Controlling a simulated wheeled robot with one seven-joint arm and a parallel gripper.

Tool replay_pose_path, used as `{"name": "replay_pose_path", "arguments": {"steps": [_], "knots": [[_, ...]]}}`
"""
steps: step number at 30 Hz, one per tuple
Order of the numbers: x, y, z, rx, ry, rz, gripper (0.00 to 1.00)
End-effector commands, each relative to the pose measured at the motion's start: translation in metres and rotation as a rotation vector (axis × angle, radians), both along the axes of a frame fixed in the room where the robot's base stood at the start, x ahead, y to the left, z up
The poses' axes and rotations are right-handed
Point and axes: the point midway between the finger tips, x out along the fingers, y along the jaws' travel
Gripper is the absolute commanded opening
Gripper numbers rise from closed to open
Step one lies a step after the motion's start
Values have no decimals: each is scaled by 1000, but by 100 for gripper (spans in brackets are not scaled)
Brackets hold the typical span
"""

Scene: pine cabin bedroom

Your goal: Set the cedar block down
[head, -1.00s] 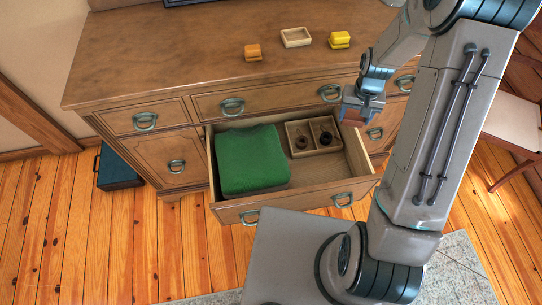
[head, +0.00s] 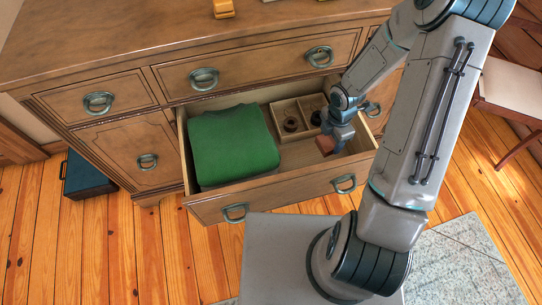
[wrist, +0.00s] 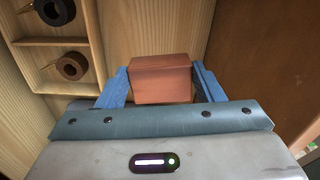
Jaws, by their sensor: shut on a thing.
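The cedar block (wrist: 161,80) is a reddish-brown block held between the two blue fingers of my gripper (wrist: 161,86) in the wrist view. In the head view the block (head: 325,145) shows just below my gripper (head: 334,136), over the right part of the open drawer (head: 283,193). Bare drawer floor shows beyond the block in the wrist view. I cannot tell whether the block touches the floor.
A folded green cloth (head: 232,150) fills the drawer's left side. A divided wooden tray (head: 283,108) with dark ring-shaped items lies at the back, left of my gripper. An orange object (head: 223,8) stands on the dresser top (head: 120,40). A dark case (head: 86,175) sits on the floor.

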Motion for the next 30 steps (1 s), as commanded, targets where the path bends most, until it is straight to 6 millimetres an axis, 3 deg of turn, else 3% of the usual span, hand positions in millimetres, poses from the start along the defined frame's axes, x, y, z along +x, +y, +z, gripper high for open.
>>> {"name": "replay_pose_path", "arguments": {"steps": [1, 7, 11, 18, 26, 30], "knots": [[-2, 1, -15, 0, 1, 71, 39], [-6, 3, -27, 0, 1, 241, 39], [-6, 3, -31, 0, 1, 258, 39], [-7, 4, -75, -1, 4, 257, 39], [-6, 3, -96, 0, 1, 253, 39], [-6, 4, -118, 0, 3, 254, 39]]}}
